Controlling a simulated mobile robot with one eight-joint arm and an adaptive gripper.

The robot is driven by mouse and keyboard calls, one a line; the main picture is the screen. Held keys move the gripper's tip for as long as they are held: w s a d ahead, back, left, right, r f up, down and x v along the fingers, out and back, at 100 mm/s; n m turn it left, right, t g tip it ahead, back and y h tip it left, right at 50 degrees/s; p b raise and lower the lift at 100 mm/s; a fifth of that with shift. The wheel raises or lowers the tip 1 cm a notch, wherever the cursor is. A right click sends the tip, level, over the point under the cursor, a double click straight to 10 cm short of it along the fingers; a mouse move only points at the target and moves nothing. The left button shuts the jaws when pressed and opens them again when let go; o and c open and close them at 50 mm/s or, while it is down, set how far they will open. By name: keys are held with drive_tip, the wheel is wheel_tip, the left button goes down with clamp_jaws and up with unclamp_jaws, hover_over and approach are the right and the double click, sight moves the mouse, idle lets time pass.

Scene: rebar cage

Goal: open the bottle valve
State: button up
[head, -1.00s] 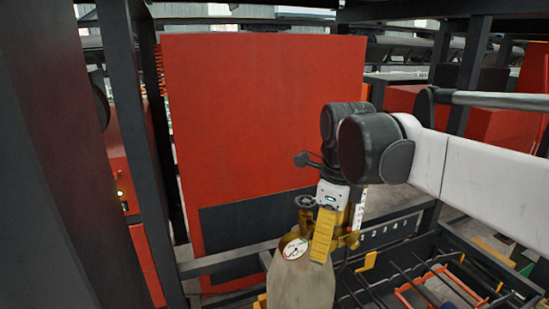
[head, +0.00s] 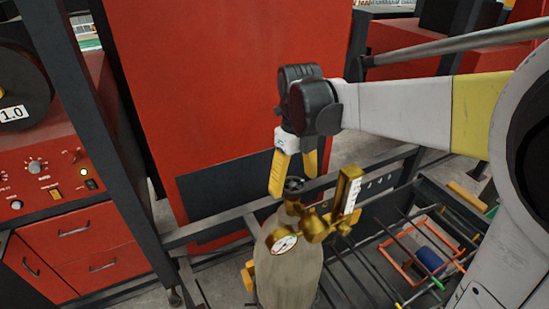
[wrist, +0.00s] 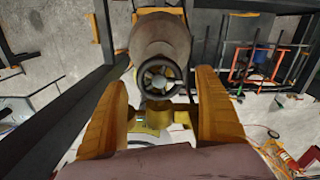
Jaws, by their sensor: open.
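The gas bottle (head: 290,272) stands upright, pale and scuffed, with a brass regulator (head: 318,226) and a round gauge (head: 284,244) at its neck. Its dark valve handwheel (head: 294,184) sits on top, partly behind my gripper in the head view. My gripper (head: 293,186) points down with its yellow fingers spread open over the handwheel. In the wrist view the handwheel (wrist: 159,77) lies between the two fingers of my gripper (wrist: 161,80), with a visible gap on each side. Whether the fingertips reach down to the wheel's level I cannot tell.
The regulator's upright flow tube (head: 350,192) rises close to the right of my gripper. A dark frame rail (head: 215,228) and a red panel (head: 235,100) stand behind. A rack with an orange tray (head: 410,245) is at right, a red control cabinet (head: 60,180) at left.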

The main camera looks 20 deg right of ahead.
drive_tip(key=shift+s+f, duration=0.15)
drive_tip(key=shift+f, duration=0.75)
drive_tip(key=c, duration=1.2)
